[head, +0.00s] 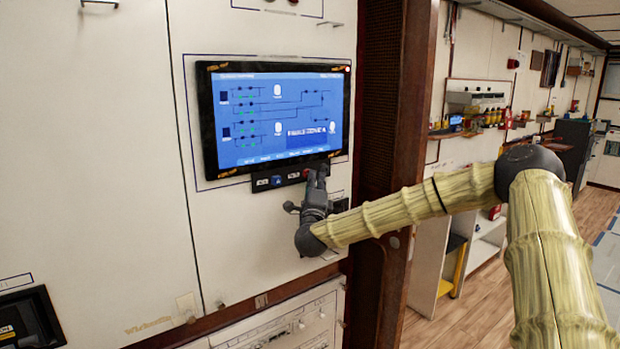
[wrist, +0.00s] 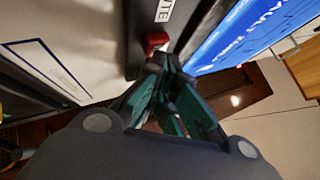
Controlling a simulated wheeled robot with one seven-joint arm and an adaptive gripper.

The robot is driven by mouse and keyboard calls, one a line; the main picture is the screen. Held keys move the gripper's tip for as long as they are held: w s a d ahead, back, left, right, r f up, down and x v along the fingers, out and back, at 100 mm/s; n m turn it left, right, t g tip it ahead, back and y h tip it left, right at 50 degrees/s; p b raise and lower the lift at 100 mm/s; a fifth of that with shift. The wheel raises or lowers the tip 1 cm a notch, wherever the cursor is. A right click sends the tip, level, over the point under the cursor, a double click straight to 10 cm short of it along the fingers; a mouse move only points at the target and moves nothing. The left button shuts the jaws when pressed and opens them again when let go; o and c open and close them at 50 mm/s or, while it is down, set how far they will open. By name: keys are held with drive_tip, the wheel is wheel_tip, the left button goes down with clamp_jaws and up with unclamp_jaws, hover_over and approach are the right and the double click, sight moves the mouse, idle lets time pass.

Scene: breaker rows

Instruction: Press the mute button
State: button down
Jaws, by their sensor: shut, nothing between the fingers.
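The red button (wrist: 156,41) sits on a dark strip beside a white label (wrist: 165,10) whose visible letters end in "TE". In the head view a bit of the red button (head: 306,173) shows on the strip (head: 262,184) under the blue screen (head: 275,115), just left of my fingers. My gripper (head: 319,168) is shut and empty, reaching up from below the screen. In the wrist view its fingertips (wrist: 167,62) are right by the red button and slightly overlap its lower edge. I cannot tell if they touch it.
The screen's lower edge is close above my fingers. A dark brown post (head: 385,120) stands right of the panel. The white wall (head: 90,150) to the left is mostly flat.

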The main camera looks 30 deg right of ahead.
drive_tip(key=shift+w, duration=0.15)
drive_tip(key=shift+b, duration=0.35)
drive_tip(key=shift+s, duration=0.5)
drive_tip(key=s+b, duration=0.1)
drive_tip(key=s, duration=0.4)
drive_tip(key=shift+s+d+b, duration=0.2)
drive_tip(key=shift+s+b, duration=0.15)
drive_tip(key=shift+s, duration=0.05)
idle(0.9)
